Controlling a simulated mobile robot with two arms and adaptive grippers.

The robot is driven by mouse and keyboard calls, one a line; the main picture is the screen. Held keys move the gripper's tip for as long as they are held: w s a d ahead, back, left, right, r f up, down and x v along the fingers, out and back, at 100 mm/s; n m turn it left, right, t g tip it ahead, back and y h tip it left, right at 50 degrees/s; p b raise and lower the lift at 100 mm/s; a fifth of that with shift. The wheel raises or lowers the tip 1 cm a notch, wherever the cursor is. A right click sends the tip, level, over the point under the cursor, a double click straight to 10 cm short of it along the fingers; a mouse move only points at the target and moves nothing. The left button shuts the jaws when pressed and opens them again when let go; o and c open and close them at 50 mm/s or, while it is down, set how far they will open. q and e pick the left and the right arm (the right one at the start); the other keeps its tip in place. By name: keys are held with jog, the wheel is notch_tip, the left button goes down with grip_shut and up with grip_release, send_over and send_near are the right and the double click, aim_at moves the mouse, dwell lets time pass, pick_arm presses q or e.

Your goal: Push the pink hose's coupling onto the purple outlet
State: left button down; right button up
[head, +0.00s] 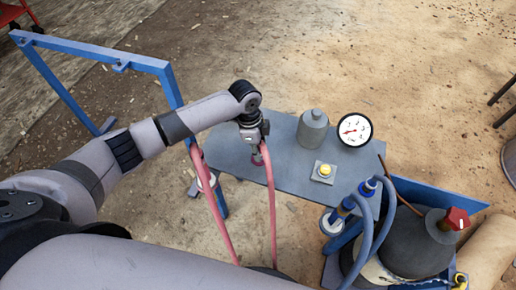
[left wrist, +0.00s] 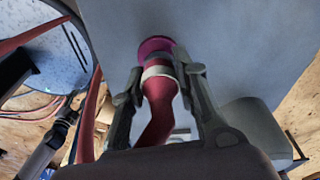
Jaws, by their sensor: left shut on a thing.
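My left gripper (head: 257,150) is over the left part of the grey table. It is shut on the pink hose's coupling; in the left wrist view its fingers (left wrist: 164,72) flank the coupling's pale ring (left wrist: 160,71). The pink hose (head: 271,195) hangs below the gripper in a loop, and its other length rises to the blue frame. The purple outlet (left wrist: 156,48) shows as a round magenta end just beyond the coupling. The coupling lines up with it and overlaps it in the picture; I cannot tell whether they touch. My right gripper is not in view.
The grey table (head: 290,182) bears a grey bottle-shaped part (head: 313,132), a dial gauge (head: 355,130) and a yellow button (head: 325,170). Blue hoses (head: 368,225) and a dark tank with a red knob (head: 456,218) stand at right. A blue frame (head: 95,52) stands at left.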

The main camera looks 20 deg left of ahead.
pick_arm(q)
jog(key=shift+r+p, duration=0.1)
jog(key=shift+p, duration=1.05)
dwell(1.8)
jog(key=shift+f+b, duration=0.3)
jog(key=shift+f, duration=0.35)
dwell(0.3)
jog(key=c, duration=1.2)
grip_release()
jog(key=shift+r, duration=0.1)
jog(key=r, duration=0.4)
jog(key=a+r, duration=0.1)
jog(key=r, duration=0.2)
jog(key=a+r, duration=0.1)
jog(key=r, duration=0.3)
jog(key=shift+s+r, duration=0.1)
jog(key=shift+r, duration=0.25)
jog(key=shift+d, duration=0.1)
